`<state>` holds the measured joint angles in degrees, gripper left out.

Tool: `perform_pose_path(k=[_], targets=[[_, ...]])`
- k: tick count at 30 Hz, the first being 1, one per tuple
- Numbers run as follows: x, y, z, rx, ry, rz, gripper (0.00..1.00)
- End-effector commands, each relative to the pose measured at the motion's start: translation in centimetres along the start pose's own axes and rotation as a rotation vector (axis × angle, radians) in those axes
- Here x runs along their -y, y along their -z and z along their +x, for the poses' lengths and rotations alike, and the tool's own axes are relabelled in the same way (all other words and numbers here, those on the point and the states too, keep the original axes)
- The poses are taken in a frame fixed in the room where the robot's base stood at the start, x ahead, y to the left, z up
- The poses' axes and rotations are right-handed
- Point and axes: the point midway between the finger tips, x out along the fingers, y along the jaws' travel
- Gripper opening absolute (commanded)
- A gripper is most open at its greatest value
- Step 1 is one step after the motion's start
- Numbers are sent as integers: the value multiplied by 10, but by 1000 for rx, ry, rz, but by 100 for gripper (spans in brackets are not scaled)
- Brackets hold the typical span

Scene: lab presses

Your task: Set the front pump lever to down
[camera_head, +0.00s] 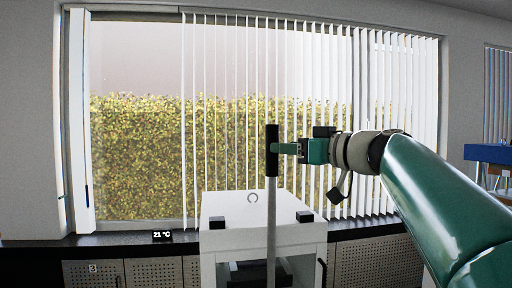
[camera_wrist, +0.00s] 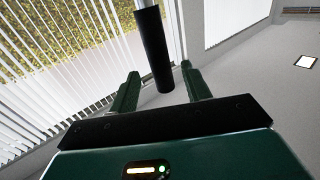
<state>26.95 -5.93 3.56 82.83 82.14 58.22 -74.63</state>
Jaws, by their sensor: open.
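The pump lever is a grey rod (camera_head: 271,225) with a black cylindrical grip (camera_head: 272,160), standing upright in front of the white press (camera_head: 225,235) in the head view. My gripper (camera_head: 280,148) reaches in from the right at the height of the black grip. In the wrist view, my gripper (camera_wrist: 160,75) is open, with one green finger on each side of the black grip (camera_wrist: 152,45). Gaps show between the grip and both fingers. The rod's lower end and pivot are not clearly visible.
The white press has black blocks (camera_head: 217,222) on its top and a small ring (camera_head: 253,198). Behind it are a dark counter (camera_head: 110,243), a small temperature display (camera_head: 163,235) and a window with vertical blinds (camera_head: 230,100). A blue object (camera_head: 488,153) is at far right.

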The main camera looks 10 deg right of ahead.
Motion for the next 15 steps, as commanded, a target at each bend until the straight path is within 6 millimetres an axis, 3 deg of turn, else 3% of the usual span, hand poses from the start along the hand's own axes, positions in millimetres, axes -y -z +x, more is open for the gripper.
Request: perform_pose_path(k=[6,15], targets=[[0,0,41,1,0,1,48],[1,0,60,1,-4,0,48]])
